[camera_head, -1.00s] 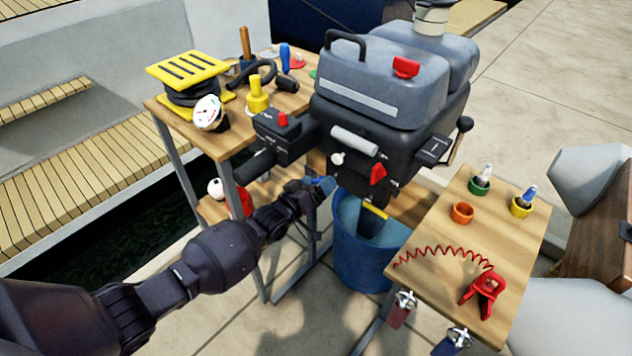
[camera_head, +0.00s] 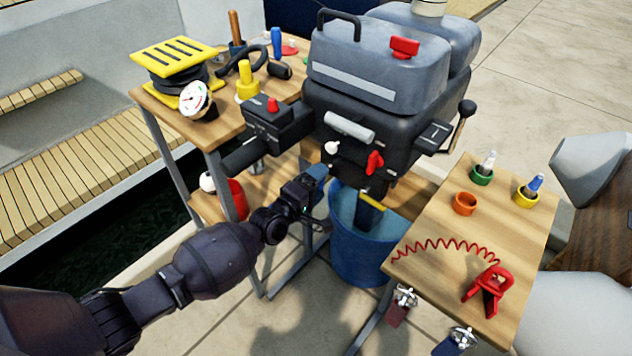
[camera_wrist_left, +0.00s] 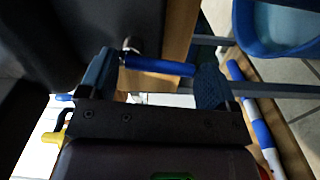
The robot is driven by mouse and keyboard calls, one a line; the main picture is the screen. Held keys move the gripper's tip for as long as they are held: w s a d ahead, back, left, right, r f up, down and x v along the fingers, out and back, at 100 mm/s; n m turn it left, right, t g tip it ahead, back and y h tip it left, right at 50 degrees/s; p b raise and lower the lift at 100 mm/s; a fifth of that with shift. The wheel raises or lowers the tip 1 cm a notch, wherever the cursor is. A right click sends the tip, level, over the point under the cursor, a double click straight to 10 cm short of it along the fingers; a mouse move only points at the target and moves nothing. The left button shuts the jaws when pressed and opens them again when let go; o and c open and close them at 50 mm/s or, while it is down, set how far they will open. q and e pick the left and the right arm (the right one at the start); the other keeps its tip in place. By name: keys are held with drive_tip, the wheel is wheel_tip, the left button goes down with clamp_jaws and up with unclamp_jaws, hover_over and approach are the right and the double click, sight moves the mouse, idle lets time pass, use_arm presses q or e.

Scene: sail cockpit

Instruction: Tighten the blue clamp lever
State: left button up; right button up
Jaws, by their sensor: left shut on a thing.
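The blue clamp lever (camera_wrist_left: 158,65) is a short dark-blue bar in the left wrist view, with a small metal fitting at its left end. My left gripper (camera_head: 318,174) is beneath the outboard motor (camera_head: 350,125) in the head view. In the left wrist view its two blue-grey fingers (camera_wrist_left: 157,82) stand at either end of the lever, shut on it. In the head view the lever is hidden behind the gripper and motor. My right gripper is not in view.
A blue bucket (camera_head: 362,255) stands right of my gripper, under the motor. A wooden table (camera_head: 425,270) at right holds coloured cups and a red clip with a coiled cord. A wooden bench (camera_head: 145,97) at left carries a gauge (camera_head: 195,99) and tools. A red container (camera_head: 234,198) sits on its lower shelf.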

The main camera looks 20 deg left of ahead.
use_arm(q)
drive_tip(key=shift+s+d+f+n, duration=0.1)
drive_tip(key=shift+d+f+n, duration=0.05)
drive_tip(key=shift+n, duration=0.45)
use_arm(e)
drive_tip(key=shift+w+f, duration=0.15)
use_arm(q)
drive_tip(key=o, duration=0.8)
drive_tip(key=shift+c, duration=0.2)
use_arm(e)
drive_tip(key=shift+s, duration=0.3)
use_arm(q)
drive_tip(key=shift+s, duration=0.45)
drive_tip(key=p+v, duration=0.1)
drive_tip(key=v, duration=0.9)
drive_tip(key=shift+p, duration=0.3)
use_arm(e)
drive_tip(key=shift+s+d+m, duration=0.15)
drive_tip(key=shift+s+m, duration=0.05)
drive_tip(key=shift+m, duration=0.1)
